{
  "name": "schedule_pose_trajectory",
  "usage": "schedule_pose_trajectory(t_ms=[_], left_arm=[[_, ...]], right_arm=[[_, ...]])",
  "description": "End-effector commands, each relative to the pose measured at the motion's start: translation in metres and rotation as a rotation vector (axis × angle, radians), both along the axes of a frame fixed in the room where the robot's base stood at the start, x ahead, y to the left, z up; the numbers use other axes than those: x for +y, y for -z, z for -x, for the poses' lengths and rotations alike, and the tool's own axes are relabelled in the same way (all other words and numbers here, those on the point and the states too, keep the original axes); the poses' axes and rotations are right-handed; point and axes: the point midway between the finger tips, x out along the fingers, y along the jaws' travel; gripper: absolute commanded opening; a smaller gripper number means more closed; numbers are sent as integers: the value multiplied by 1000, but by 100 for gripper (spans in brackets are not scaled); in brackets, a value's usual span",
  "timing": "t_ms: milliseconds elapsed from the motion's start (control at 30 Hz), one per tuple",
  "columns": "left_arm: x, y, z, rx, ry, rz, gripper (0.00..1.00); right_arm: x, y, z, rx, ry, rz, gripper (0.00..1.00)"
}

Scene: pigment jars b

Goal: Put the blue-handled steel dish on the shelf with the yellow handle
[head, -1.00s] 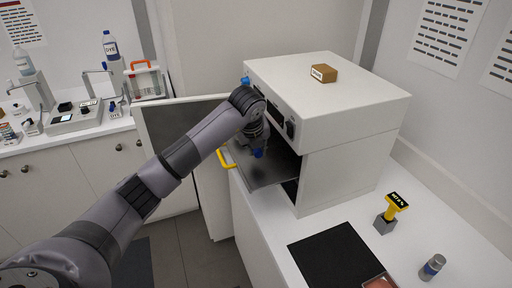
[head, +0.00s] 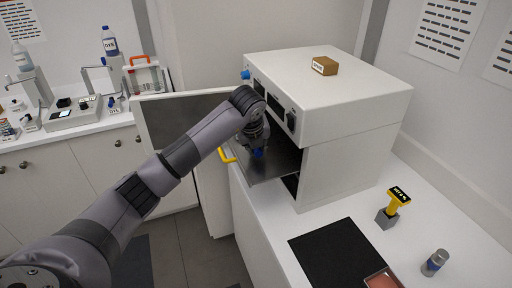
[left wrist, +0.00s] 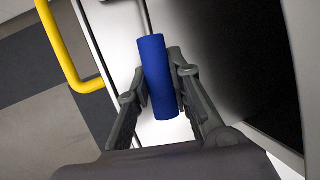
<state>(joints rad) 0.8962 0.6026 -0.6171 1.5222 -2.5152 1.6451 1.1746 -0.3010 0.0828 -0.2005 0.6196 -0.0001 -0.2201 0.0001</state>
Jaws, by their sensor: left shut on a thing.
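The blue handle (left wrist: 160,78) of the steel dish is between the fingers of my left gripper (left wrist: 160,92), which is shut on it. A thin metal rod runs up from the handle in the left wrist view. The bowl of the dish cannot be made out. The grey shelf (head: 276,168) sticks out of the white oven's front, with the yellow handle (head: 227,155) at its outer edge. The yellow handle also shows in the left wrist view (left wrist: 65,50). In the head view my left gripper (head: 257,151) is over the shelf; whether the dish touches it is unclear. My right gripper is not in view.
The white oven (head: 350,150) carries a small brown box (head: 325,66). On the counter in front are a black mat (head: 335,255), a yellow stamp (head: 396,200) and a small grey jar (head: 435,262). An open door (head: 180,130) stands left of the shelf.

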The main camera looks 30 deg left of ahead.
Motion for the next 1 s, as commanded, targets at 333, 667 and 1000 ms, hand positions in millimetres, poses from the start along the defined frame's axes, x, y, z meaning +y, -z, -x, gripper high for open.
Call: schedule_pose_trajectory(t_ms=[333, 667, 1000], left_arm=[[0, 3, 0, -3, 0, 0, 29], [0, 3, 0, -1, 0, -1, 43], [0, -5, 0, 0, 0, 0, 43]], right_arm=[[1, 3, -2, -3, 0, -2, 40], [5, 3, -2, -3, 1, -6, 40], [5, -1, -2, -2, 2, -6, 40]])
